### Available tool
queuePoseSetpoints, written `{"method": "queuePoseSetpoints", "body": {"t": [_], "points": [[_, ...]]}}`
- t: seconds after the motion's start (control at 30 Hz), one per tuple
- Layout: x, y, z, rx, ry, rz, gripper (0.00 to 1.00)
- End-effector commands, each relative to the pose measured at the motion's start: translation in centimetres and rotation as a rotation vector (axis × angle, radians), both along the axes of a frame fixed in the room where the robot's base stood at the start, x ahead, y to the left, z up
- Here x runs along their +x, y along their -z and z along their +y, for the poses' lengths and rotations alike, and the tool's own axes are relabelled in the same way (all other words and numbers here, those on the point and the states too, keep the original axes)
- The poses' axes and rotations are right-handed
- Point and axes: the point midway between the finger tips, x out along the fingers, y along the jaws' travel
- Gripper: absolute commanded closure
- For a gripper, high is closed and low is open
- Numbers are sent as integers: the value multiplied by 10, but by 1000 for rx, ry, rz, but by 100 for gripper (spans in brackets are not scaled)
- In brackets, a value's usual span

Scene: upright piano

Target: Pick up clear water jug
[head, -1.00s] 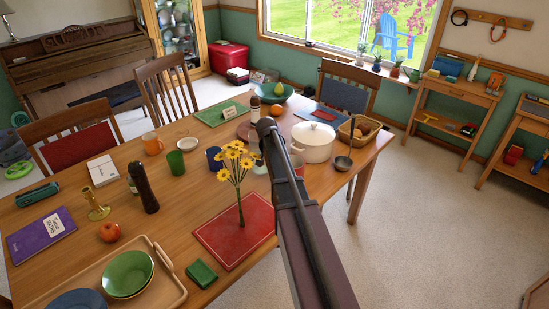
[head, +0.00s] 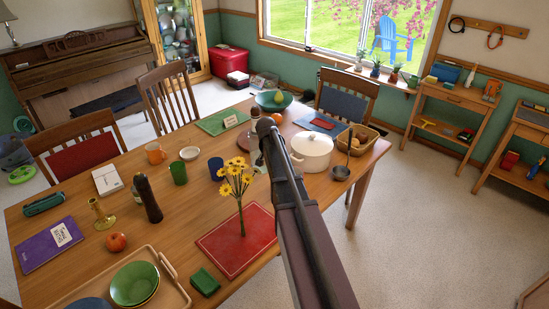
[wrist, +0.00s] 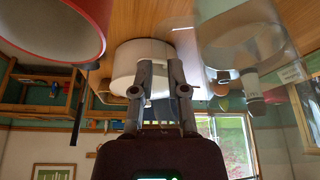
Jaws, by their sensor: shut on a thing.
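The clear water jug (wrist: 240,35) is a see-through vessel close up at the upper right of the wrist view. My gripper (wrist: 161,68) is at its side, with both fingers closed around what looks like its handle; the grip point is hard to make out. I cannot tell whether the jug's base touches the table.
A white pot (head: 312,153) stands right of my arm, with a bread basket (head: 360,140) beyond it. Yellow flowers (head: 237,180) rise over a red mat (head: 226,250) at the left. A red vessel (wrist: 95,35) is close by in the wrist view.

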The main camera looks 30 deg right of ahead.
Motion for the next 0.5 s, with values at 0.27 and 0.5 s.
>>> {"method": "queuePoseSetpoints", "body": {"t": [0.27,0.5], "points": [[0,-10,0,0,0,-1,100],[0,-13,0,0,0,-1,100]]}}
